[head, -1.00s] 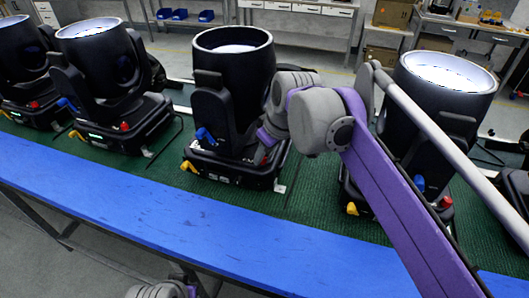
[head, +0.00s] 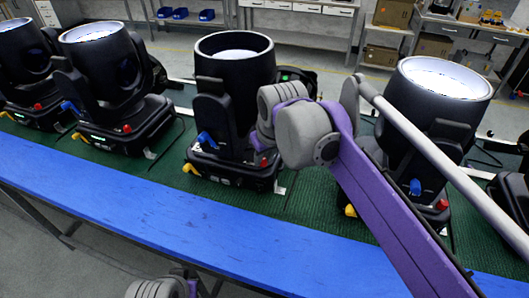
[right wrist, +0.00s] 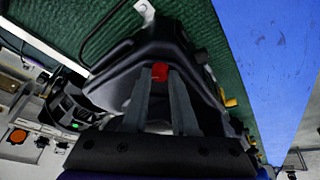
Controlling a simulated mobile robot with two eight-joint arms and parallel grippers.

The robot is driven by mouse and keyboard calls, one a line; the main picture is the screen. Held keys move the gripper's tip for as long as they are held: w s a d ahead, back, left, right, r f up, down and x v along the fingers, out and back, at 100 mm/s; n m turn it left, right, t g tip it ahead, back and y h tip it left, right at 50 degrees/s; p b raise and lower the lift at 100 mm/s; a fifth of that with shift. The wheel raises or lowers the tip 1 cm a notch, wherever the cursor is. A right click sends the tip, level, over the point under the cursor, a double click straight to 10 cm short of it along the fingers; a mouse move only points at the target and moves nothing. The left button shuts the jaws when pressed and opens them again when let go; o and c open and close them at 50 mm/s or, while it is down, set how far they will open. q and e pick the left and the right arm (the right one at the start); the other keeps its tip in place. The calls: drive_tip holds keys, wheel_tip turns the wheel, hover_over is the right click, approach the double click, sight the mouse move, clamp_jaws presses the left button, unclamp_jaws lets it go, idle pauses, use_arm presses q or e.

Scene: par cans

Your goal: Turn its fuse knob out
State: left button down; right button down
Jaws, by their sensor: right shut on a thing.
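The black par can in the middle (head: 232,95) stands upright on its base on the green mat. Its red fuse knob (right wrist: 160,72) shows in the right wrist view, on the end of the base, between my fingertips. My right gripper (right wrist: 160,84) is shut on this knob.
Similar par cans stand to the left (head: 108,75) and right (head: 432,110), with red knobs and blue and yellow levers. A blue strip (head: 200,215) runs along the bench front and looks clear. Workbenches and boxes stand behind.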

drive_tip(key=shift+m+h+p, duration=0.5)
drive_tip(key=shift+m+p, duration=0.05)
drive_tip(key=shift+m, duration=0.75)
drive_tip(key=c, duration=0.7)
unclamp_jaws()
drive_tip(key=v, duration=1)
drive_tip(key=shift+s+r+p, duration=0.3)
drive_tip(key=shift+r+p, duration=0.05)
drive_tip(key=shift+p, duration=0.1)
drive_tip(key=shift+a, duration=0.15)
